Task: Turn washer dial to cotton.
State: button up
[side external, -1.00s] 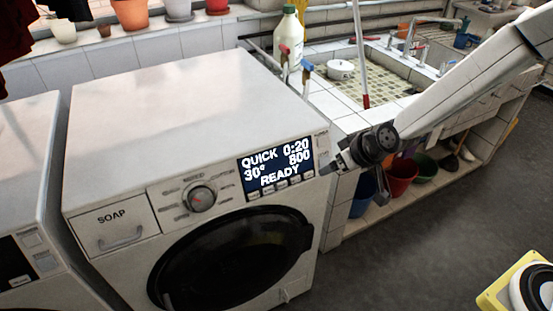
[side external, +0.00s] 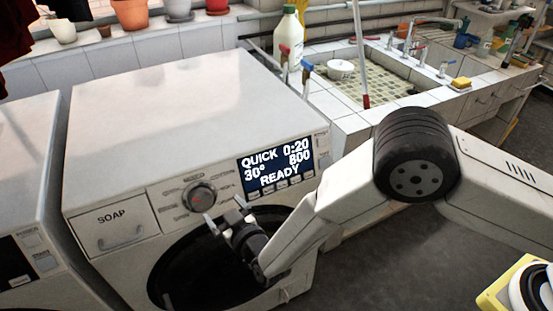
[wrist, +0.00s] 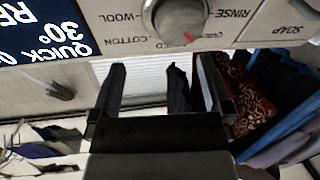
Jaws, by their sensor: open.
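The washer dial (side external: 200,196) is a round grey knob on the white washing machine's front panel, between the soap drawer and display. In the wrist view the dial (wrist: 174,20) is upside down at the top. Its red mark appears to face the QUICK label, with COTTON, WOOL and RINSE labels around it. The display (side external: 276,165) reads QUICK 0:20, 30°, 800, READY. My gripper (side external: 224,212) is open and empty, just below and right of the dial in the side view, in front of the door. In the wrist view my gripper (wrist: 160,75) points toward the panel, its fingertips apart from the dial.
The soap drawer (side external: 114,228) is closed left of the dial. The dark round door (side external: 180,265) lies below. A second machine (side external: 30,200) stands at left. A tiled sink (side external: 375,80) and bottle (side external: 288,38) are behind. Clothes (wrist: 245,90) show in the wrist view.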

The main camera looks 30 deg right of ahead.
aim_at(203, 202)
jog(key=shift+s+a+f+t, duration=0.6)
jog(key=shift+s+a+f, duration=0.3)
jog(key=shift+s+a, duration=0.25)
jog(key=shift+w, duration=0.1)
jog(key=shift+w+a, duration=0.25)
jog(key=shift+w, duration=1.65)
jog(key=shift+w+a, duration=0.2)
jog(key=shift+w, duration=1.65)
jog(key=c, duration=1)
jog(key=shift+c, duration=0.2)
